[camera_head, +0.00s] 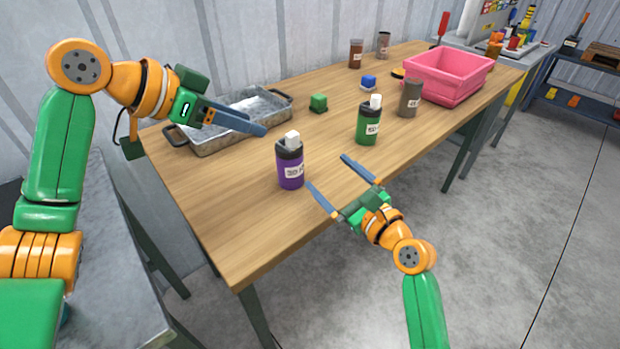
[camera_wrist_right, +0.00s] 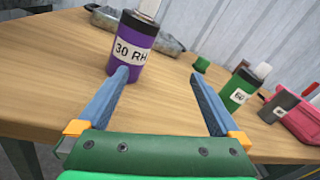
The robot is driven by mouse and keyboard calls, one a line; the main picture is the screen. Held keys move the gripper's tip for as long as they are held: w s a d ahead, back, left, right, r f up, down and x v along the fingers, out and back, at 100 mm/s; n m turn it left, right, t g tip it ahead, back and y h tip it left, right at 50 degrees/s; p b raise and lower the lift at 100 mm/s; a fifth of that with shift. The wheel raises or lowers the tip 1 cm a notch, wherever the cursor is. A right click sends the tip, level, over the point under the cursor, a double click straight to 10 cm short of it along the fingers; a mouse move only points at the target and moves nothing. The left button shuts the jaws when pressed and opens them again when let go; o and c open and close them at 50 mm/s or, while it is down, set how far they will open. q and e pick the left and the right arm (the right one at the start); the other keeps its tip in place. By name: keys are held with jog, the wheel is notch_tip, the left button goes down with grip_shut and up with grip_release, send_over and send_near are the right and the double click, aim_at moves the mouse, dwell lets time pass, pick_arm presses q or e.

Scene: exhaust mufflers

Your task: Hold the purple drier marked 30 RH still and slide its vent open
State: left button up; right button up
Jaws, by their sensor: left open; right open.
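The purple drier (camera_head: 290,172) stands upright near the front edge of the wooden table, with a black top and a white block on it. In the right wrist view the drier (camera_wrist_right: 130,50) shows its label 30 RH. My right gripper (camera_head: 326,178) is open and empty, to the right of the drier and pointing toward the table. In the wrist view its left finger overlaps the drier's lower part; I cannot tell whether they touch. My left gripper (camera_head: 250,122) is above the table, behind and left of the drier, apart from it; its fingers nearly overlap in this view.
A green drier (camera_head: 368,125) and a grey one (camera_head: 410,98) stand to the right, beside a pink bin (camera_head: 448,76). A metal tray (camera_head: 205,145) lies at the back left. Small green (camera_head: 318,102) and blue (camera_head: 368,82) blocks sit mid-table. Bare wood surrounds the purple drier.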

aim_at(298, 167)
jog(key=a+m, duration=0.2)
jog(key=a, duration=0.1)
jog(key=a+m, duration=0.1)
jog(key=a, duration=0.1)
jog(key=shift+s+r+y, duration=0.2)
jog(key=shift+r+y, duration=0.2)
jog(key=x, duration=0.6)
jog(key=shift+w+a+f, duration=0.1)
jog(key=shift+w+f, duration=0.05)
jog(key=shift+c, duration=0.2)
jog(key=c, duration=1.4)
jog(key=shift+c, duration=0.2)
